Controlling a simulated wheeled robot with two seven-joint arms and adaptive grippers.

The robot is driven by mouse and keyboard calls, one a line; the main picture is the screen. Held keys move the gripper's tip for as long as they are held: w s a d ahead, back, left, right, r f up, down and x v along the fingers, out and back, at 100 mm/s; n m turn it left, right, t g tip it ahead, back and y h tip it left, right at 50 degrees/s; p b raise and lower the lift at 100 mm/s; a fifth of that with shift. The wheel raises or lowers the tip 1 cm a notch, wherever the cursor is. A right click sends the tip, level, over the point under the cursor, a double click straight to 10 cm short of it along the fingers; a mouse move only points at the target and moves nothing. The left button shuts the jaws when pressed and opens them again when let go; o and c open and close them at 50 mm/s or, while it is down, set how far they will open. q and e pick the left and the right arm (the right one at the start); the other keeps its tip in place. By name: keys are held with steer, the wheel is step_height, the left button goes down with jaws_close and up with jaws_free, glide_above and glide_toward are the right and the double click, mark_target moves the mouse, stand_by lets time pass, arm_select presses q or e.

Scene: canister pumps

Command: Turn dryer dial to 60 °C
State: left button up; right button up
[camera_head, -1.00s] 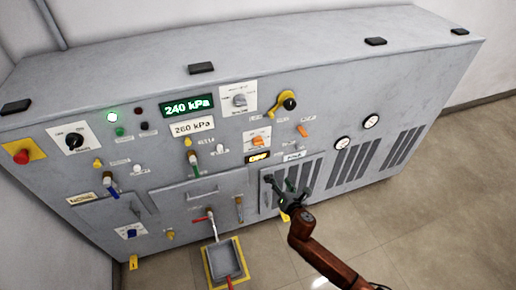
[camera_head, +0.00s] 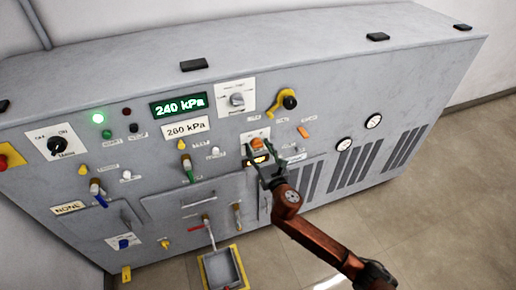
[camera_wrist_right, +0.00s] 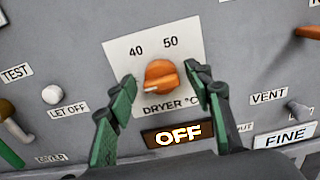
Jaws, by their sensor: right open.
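The dryer dial (camera_wrist_right: 161,76) is an orange knob on a white plate in the right wrist view, with "40" at its upper left, "50" at its upper right and "DRYER °C" below. A pale mark shows at its lower left edge. No "60" is visible; the right finger covers part of the plate's right side. The display (camera_wrist_right: 178,134) below reads "OFF". In the head view the dial (camera_head: 256,143) is small. My right gripper (camera_head: 258,151) is open, its green-padded fingers on either side of the dial, without clear contact. My left gripper is out of view.
The grey panel carries a green "240 kPa" display (camera_head: 178,106), a grey selector (camera_head: 237,99) above the dial and a yellow-and-black knob (camera_head: 289,102) to the upper right. A white button (camera_wrist_right: 52,94) and a small VENT lever (camera_wrist_right: 299,109) flank the dial. Open floor lies at right.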

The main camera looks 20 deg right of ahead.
steer(key=shift+w, duration=0.1)
steer(key=shift+c, duration=0.2)
steer(key=c, duration=1.1)
